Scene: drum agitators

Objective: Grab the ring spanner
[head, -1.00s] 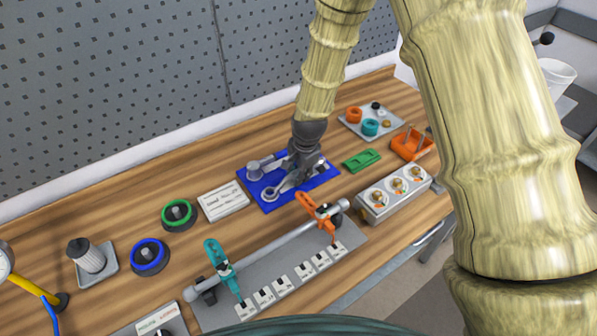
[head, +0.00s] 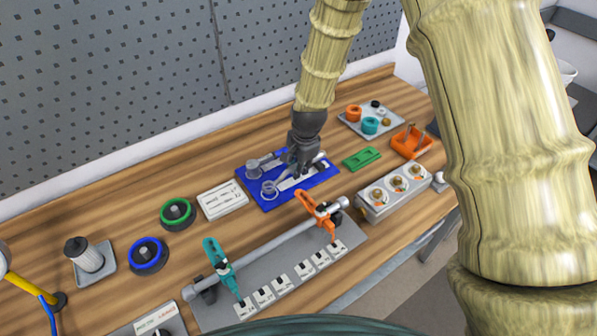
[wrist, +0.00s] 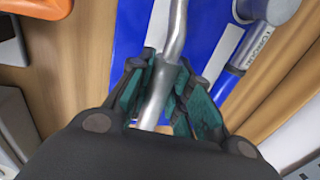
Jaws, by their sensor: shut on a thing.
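The ring spanner is a grey metal tool with a ring end (head: 268,187) over the front-left part of the blue tool board (head: 323,179). In the wrist view its shank (wrist: 176,28) runs up between the fingers of my gripper (wrist: 163,88). My gripper (head: 299,170) is shut on this shank, with teal pads on both sides of it. White outline shapes show on the board beside and below the spanner, so it appears raised a little off the board.
Another grey tool (head: 262,165) lies close behind on the same board. A rail with an orange clamp (head: 318,212) and a teal clamp (head: 219,266) lies in front.

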